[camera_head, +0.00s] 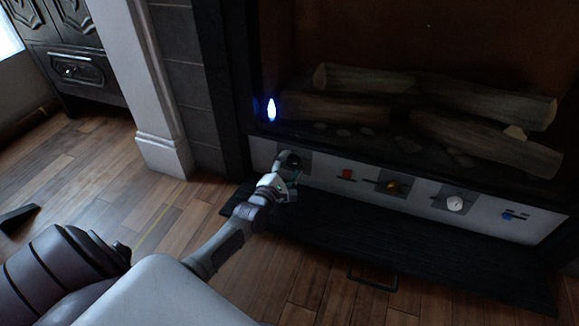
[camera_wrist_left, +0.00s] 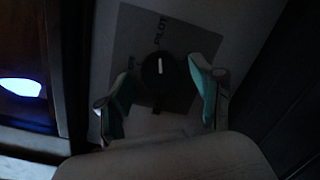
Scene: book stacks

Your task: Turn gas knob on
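A white control panel (camera_head: 322,179) runs below the fireplace opening. At its left end is a round dark knob (camera_head: 291,158) on a grey plate. In the left wrist view the knob (camera_wrist_left: 158,76) has a white mark pointing up toward the printed word PILOT. Other lettering on the plate is hard to read. My left gripper (camera_head: 284,178) is at this knob. In the wrist view its teal fingers (camera_wrist_left: 163,92) are apart, one on each side of the knob, with gaps visible. My right gripper is not in view.
A blue pilot flame (camera_head: 271,109) burns left of the logs (camera_head: 485,140). Along the panel are a red button (camera_head: 347,174), a golden knob (camera_head: 392,186), a white knob (camera_head: 454,203) and a blue switch (camera_head: 514,216). A dark lowered flap (camera_head: 400,262) lies below.

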